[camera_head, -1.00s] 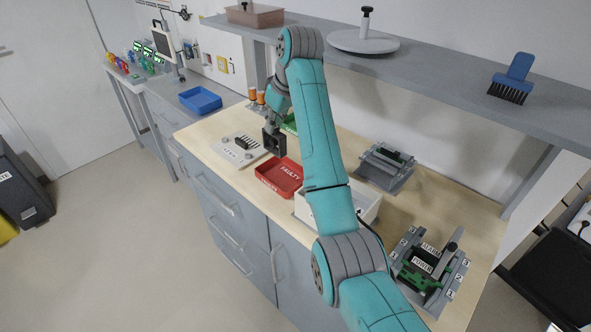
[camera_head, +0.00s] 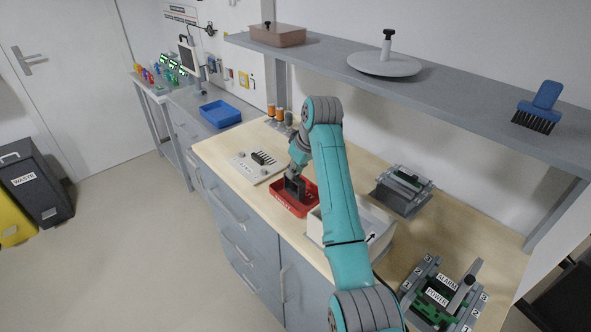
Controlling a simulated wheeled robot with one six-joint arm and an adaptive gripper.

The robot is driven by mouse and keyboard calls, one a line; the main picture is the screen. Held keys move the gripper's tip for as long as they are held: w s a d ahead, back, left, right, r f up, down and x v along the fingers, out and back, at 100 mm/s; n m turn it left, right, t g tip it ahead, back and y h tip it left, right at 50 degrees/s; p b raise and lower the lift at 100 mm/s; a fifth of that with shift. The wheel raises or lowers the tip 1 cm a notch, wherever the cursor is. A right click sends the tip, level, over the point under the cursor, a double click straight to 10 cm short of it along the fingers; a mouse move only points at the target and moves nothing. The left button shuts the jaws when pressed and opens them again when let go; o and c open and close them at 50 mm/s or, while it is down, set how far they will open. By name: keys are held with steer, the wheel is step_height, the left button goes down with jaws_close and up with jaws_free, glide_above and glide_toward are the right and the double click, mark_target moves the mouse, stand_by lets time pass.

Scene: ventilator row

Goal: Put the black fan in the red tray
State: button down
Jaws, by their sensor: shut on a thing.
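The red tray (camera_head: 283,202) sits on the wooden bench near its front edge, left of a white bin. My gripper (camera_head: 296,176) is over the red tray, pointing down, and is shut on the black fan (camera_head: 294,188). The fan is square and dark and stands upright in the jaws. It is within the tray's outline in the view from my body. I cannot tell whether it touches the tray floor.
A white bin (camera_head: 316,226) stands right of the tray, partly behind my arm. A pale plate with a black connector (camera_head: 255,168) lies to the left. A grey fixture (camera_head: 403,188) and a fixture with labelled slots (camera_head: 440,296) are at right. A shelf (camera_head: 440,84) overhangs the back.

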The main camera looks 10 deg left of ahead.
steer(key=shift+f, duration=0.55)
steer(key=c, duration=1)
jaws_free()
steer(key=shift+o, duration=0.2)
